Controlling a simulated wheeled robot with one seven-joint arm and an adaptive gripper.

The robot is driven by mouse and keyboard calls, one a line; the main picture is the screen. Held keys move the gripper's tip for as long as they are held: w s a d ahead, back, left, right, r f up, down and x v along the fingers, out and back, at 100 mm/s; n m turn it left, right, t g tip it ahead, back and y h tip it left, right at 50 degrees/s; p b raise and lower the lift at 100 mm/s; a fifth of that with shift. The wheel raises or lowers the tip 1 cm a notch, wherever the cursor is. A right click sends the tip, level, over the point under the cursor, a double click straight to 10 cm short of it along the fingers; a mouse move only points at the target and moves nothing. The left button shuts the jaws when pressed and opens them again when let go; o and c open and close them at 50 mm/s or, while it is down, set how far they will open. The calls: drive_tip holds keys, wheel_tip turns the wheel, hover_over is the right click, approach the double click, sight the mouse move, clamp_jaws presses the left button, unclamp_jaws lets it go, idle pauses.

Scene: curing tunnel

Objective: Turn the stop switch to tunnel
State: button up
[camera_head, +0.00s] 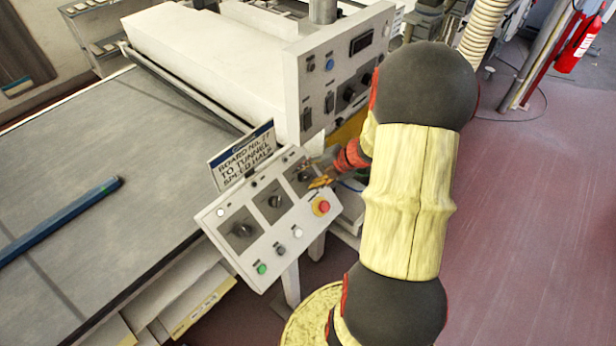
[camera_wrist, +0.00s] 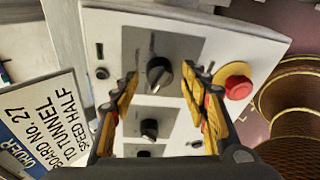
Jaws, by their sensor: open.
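A tilted white control panel (camera_head: 262,245) carries three dark rotary knobs on grey plates; their labels are too small to read, so I cannot tell by name which is the stop switch. My gripper (camera_head: 320,181) is at the panel's far right end, over the farthest knob (camera_head: 304,174). In the wrist view my gripper (camera_wrist: 162,76) is open, with a yellow-padded finger on either side of that knob (camera_wrist: 158,75). The knob's pointer is slanted. Contact cannot be told. The middle knob (camera_head: 274,201) and near knob (camera_head: 241,230) are clear of the fingers.
A red stop button on yellow (camera_head: 321,206) sits close beside my gripper. An order sign (camera_head: 243,158) reading "Board No. 27 to tunnel, speed half" stands behind the panel. An upright panel (camera_head: 340,70) rises behind. A conveyor (camera_head: 90,180) with a blue bar lies left.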

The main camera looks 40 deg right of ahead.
drive_tip(key=shift+w+a+f, duration=0.1)
drive_tip(key=shift+w+f, duration=0.1)
drive_tip(key=shift+f, duration=0.05)
drive_tip(key=shift+c, duration=0.2)
drive_tip(key=c, duration=1.1)
drive_tip(key=shift+p, duration=0.3)
drive_tip(key=m+p, duration=0.3)
drive_tip(key=p, duration=0.1)
drive_tip(key=shift+s+r, duration=0.1)
drive_tip(key=shift+r, duration=0.05)
drive_tip(key=m+t+p, duration=0.1)
drive_tip(key=m+p, duration=0.4)
drive_tip(key=m, duration=0.1)
drive_tip(key=m+t+p, duration=0.1)
drive_tip(key=m+p, duration=0.1)
drive_tip(key=m, duration=0.2)
drive_tip(key=shift+m, duration=0.3)
drive_tip(key=shift+f+m+t+h+p, duration=0.2)
drive_tip(key=shift+m+p, duration=0.3)
drive_tip(key=shift+m, duration=0.65)
drive_tip(key=shift+f+m+t+h+p, duration=0.1)
drive_tip(key=shift+m+t+h+p, duration=0.3)
drive_tip(key=shift+m, duration=0.75)
